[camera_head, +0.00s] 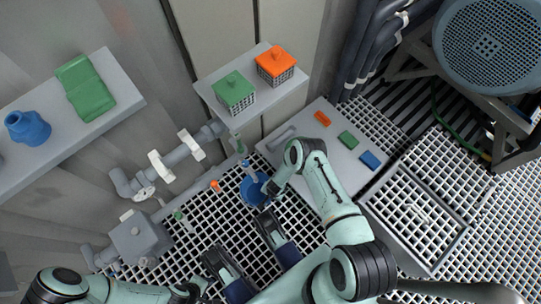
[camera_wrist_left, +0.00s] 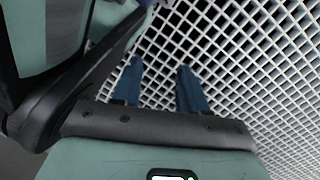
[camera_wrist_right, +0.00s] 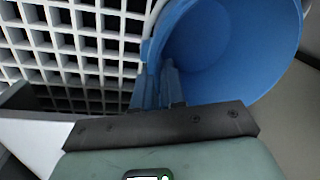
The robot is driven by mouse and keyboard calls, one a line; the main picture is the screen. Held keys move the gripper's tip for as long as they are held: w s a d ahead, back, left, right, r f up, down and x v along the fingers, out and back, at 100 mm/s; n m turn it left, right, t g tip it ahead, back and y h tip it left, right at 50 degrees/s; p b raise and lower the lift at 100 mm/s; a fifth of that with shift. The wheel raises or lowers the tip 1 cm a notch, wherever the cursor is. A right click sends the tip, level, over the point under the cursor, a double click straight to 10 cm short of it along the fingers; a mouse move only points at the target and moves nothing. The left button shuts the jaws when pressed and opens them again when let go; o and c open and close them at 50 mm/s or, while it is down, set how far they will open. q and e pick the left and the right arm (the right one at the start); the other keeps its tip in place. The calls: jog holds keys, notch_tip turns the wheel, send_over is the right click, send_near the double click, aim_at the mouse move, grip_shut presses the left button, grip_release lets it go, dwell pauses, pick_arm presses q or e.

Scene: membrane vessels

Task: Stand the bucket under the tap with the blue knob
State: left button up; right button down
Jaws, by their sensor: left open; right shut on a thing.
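The blue bucket (camera_head: 252,193) is at the wall-side edge of the white grating, just below the tap with the blue knob (camera_head: 246,163) in the head view. My right gripper (camera_head: 270,187) is shut on the bucket's rim. In the right wrist view its fingers (camera_wrist_right: 158,88) pinch the wall of the bucket (camera_wrist_right: 225,45), whose open mouth shows. I cannot tell whether the bucket's base touches the grating. An orange-knob tap (camera_head: 215,185) and a green-knob tap (camera_head: 179,214) stand further left. My left gripper (camera_wrist_left: 162,88) is open and empty above the grating.
A grey pipe with white valves (camera_head: 160,165) runs along the wall. Green and orange lidded baskets (camera_head: 235,92) stand on a grey cabinet. A pale board (camera_head: 330,155) with coloured blocks lies right of the bucket. A grey-framed grate (camera_head: 415,215) is further right. Grating left of the bucket is clear.

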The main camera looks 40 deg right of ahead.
jog(key=c, duration=1.2)
grip_release()
pick_arm(q)
jog(key=shift+s+f, duration=0.1)
jog(key=w+d+r+t+p, duration=0.1)
jog(key=w+r+t+p, duration=0.2)
jog(key=w+r+p, duration=0.2)
jog(key=w+r, duration=0.3)
jog(key=w, duration=0.2)
jog(key=shift+d+m+t, duration=0.25)
jog(key=shift+m+t, duration=0.05)
pick_arm(e)
jog(key=s+a+r+n+t, duration=0.1)
jog(key=s+r+n, duration=0.2)
jog(key=r, duration=1)
jog(key=s+a+r+n+t+y, duration=0.1)
jog(key=s+r+n, duration=0.3)
jog(key=r, duration=1)
jog(key=shift+s+a+n, duration=0.3)
jog(key=shift+s+a, duration=0.1)
jog(key=shift+a, duration=0.3)
pick_arm(q)
jog(key=shift+r, duration=0.1)
